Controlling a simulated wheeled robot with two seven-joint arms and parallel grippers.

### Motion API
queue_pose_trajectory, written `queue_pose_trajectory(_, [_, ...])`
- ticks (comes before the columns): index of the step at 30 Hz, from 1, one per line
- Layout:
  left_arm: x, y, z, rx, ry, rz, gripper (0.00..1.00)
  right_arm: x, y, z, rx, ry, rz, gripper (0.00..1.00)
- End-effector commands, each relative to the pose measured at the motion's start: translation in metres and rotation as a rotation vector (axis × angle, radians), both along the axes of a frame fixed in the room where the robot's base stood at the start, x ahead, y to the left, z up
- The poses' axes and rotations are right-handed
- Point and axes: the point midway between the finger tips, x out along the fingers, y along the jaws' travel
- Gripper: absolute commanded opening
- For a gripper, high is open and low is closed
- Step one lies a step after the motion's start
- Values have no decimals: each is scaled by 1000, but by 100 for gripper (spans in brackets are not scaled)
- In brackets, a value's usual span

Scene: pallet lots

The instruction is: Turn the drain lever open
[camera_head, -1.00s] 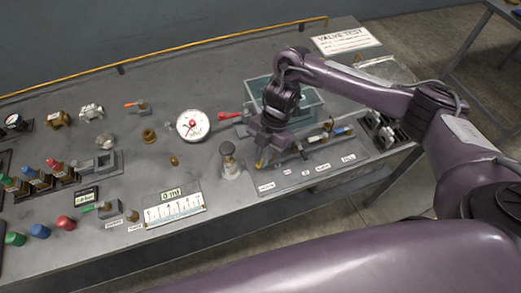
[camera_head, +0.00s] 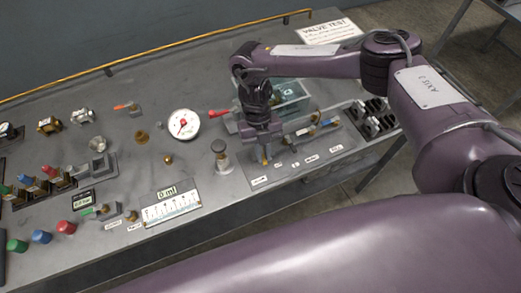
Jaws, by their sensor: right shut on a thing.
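My right gripper (camera_head: 265,156) points down at the left end of a grey labelled plate (camera_head: 284,178). It is shut on a small brass-yellow piece there, mostly hidden by the fingers. The plate's labels are too small to read, so I cannot tell whether this piece is the drain lever. A blue-handled lever (camera_head: 329,122) lies farther right on the same plate. A red-handled lever (camera_head: 219,113) lies between the gauge and the tank, to the left of my gripper. My left gripper is out of view.
A clear tank (camera_head: 292,103) stands behind my gripper, partly covered by my arm. A dark-capped post (camera_head: 222,158) stands close on its left. A round gauge (camera_head: 183,124) and a 0 ml display (camera_head: 166,191) are farther left. Dark fittings (camera_head: 372,119) sit at right.

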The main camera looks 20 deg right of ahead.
Motion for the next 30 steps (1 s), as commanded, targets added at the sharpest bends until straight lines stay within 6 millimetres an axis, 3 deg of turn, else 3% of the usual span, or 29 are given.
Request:
queue_pose_trajectory(10, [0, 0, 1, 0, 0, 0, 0, 2, -4, 2, 0, -5, 130, 0])
queue_pose_trajectory(26, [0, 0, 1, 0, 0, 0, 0, 2, -5, 2, -1, -5, 151, 0])
queue_pose_trajectory(27, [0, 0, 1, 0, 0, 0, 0, 2, -5, 2, -1, -5, 151, 16])
queue_pose_trajectory(30, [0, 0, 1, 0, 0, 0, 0, 2, -5, 1, -1, -4, 151, 29])
